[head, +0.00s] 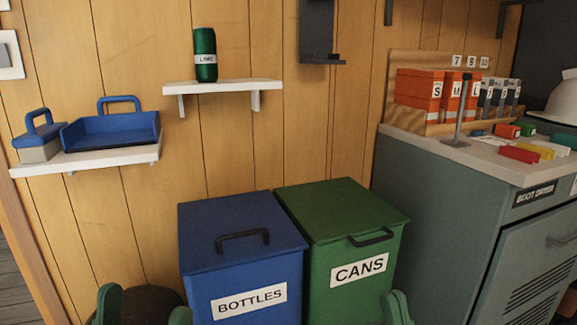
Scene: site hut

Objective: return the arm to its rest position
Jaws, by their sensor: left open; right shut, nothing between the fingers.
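My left gripper (144,301) shows at the bottom edge, left of the blue bin. Its two green fingers stand apart with nothing held between them. My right gripper (396,306) shows at the bottom edge, in front of the green bin's right side. Its green fingers are together and hold nothing. Most of both arms is out of view below the picture.
A blue BOTTLES bin (240,257) and a green CANS bin (345,235), both lidded, stand ahead. A wall shelf (225,87) bears a green LIME can (205,55). A lower shelf (95,160) bears a blue dustpan-like tray (112,132). A grey cabinet (440,215) stands right.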

